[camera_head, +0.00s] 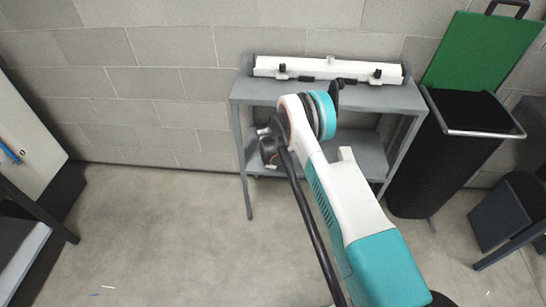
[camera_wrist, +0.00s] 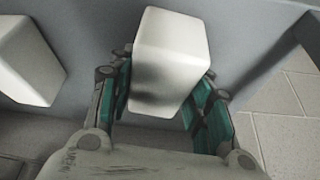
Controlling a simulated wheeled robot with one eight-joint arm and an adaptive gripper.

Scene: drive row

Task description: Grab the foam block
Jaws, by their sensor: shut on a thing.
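A white foam block (camera_wrist: 172,52) is between the two teal-padded fingers of my gripper (camera_wrist: 163,98) in the wrist view. The fingers are shut on its sides, and its top end sticks out beyond them. I cannot tell whether the block still touches the grey surface behind it. In the head view my arm reaches to the grey shelf unit (camera_head: 240,92). The dark end of my arm shows at the unit's left side, and the held block is mostly hidden there.
A second white block (camera_wrist: 27,62) lies to the left in the wrist view. A white rail-like object (camera_head: 328,68) lies on the top shelf. A black bin (camera_head: 450,155) with a green lid (camera_head: 478,52) stands at the right.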

